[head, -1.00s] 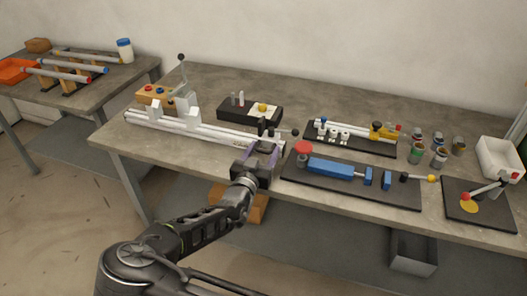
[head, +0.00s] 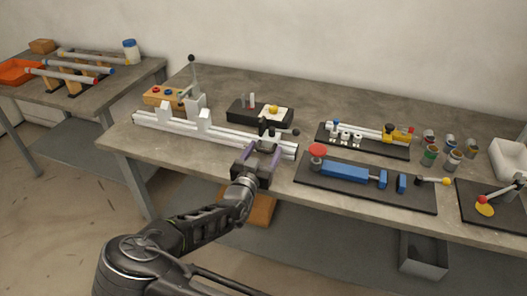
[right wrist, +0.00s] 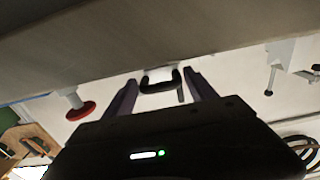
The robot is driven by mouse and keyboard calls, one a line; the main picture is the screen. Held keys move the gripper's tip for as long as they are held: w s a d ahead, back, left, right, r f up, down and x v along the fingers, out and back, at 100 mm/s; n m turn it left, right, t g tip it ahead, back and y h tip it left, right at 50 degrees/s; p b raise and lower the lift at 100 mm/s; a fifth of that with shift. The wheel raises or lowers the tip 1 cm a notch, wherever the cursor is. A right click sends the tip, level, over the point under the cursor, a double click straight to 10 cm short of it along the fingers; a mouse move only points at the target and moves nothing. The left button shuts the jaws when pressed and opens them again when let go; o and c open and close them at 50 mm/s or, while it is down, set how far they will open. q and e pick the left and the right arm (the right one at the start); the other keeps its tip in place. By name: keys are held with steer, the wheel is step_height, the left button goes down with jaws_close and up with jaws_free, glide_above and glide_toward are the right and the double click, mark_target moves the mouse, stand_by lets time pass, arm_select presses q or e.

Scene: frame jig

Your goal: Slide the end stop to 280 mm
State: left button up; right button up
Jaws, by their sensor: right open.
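The white rail (head: 160,124) lies along the front of the bench. The end stop (head: 266,138), a grey and dark block with a black-knobbed lever, sits on the rail near its right end. My right gripper (head: 262,157) is at the front of the end stop, with its purple-grey fingers apart on either side of the stop's lower front. In the right wrist view, a black loop-shaped handle (right wrist: 160,84) under a white part lies between the fingers. I cannot tell whether they touch it. The rail's scale is not readable. My left gripper is out of view.
Two white blocks (head: 205,121) stand on the rail, left of the end stop. A black tray (head: 236,112) lies behind. A dark board with a blue device (head: 344,172) and red disc is close at right. The rail between blocks and stop looks clear.

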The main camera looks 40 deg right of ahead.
steer(key=b+v, duration=0.1)
steer(key=v, duration=0.7)
steer(key=shift+d, duration=0.1)
stand_by(0.5)
